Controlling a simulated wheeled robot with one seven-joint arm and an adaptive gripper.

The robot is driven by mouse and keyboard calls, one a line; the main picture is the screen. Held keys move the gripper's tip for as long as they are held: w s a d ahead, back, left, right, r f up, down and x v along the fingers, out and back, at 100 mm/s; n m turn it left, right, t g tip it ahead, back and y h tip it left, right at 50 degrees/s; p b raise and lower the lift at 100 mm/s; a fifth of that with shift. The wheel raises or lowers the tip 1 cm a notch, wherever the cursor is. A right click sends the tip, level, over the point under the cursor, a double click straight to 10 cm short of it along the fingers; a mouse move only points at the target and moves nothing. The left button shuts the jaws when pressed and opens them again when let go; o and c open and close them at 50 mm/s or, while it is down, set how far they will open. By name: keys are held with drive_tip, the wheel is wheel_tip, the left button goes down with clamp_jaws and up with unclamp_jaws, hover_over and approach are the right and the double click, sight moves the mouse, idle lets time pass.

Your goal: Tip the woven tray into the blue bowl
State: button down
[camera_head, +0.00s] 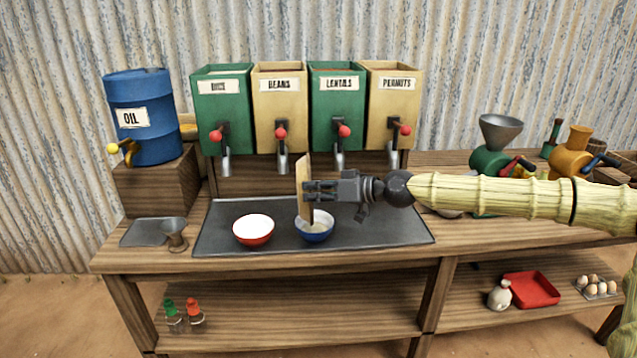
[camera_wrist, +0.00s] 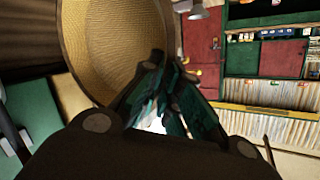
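The woven tray (camera_head: 304,188) is tan and stands steeply tilted, nearly on edge, above the blue bowl (camera_head: 314,236) in the head view. The bowl sits on the dark mat and has something pale inside. My gripper (camera_head: 318,190) is shut on the tray's rim, from the right side. In the wrist view the woven tray (camera_wrist: 110,45) shows its woven inner face, with its rim at the fingers (camera_wrist: 160,95). No contents are visible on the part of the tray that shows. The tray's lower edge is close over the bowl; I cannot tell whether they touch.
Dispensers with red-knobbed taps (camera_head: 281,132) rise behind. A metal cup (camera_head: 174,234) and a blue oil drum (camera_head: 145,115) are at the left. Grinders (camera_head: 492,165) stand at the right.

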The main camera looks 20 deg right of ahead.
drive_tip(key=shift+w+a+r+n+g+h+p, duration=0.2)
drive_tip(key=shift+a+p, duration=0.3)
drive_tip(key=shift+p, duration=2.5)
drive_tip(key=shift+w+a+r+n+g+h+p, duration=0.1)
drive_tip(key=shift+a+r+g+h+p, duration=0.3)
drive_tip(key=shift+p, duration=2.6)
drive_tip(key=a+p, duration=0.1)
drive_tip(key=p, duration=0.5)
drive_tip(key=shift+w+a+f+h+p, duration=0.1)
drive_tip(key=shift+a+f+h+p, duration=0.1)
drive_tip(key=shift+h+p, duration=0.2)
drive_tip(key=a+p, duration=0.1)
drive_tip(key=p, duration=0.2)
drive_tip(key=shift+w+n+g, duration=0.15)
drive_tip(key=shift+n+g, duration=0.15)
drive_tip(key=shift+a+r+h+p, duration=0.1)
drive_tip(key=shift+h+p, duration=0.3)
drive_tip(key=shift+p, duration=0.65)
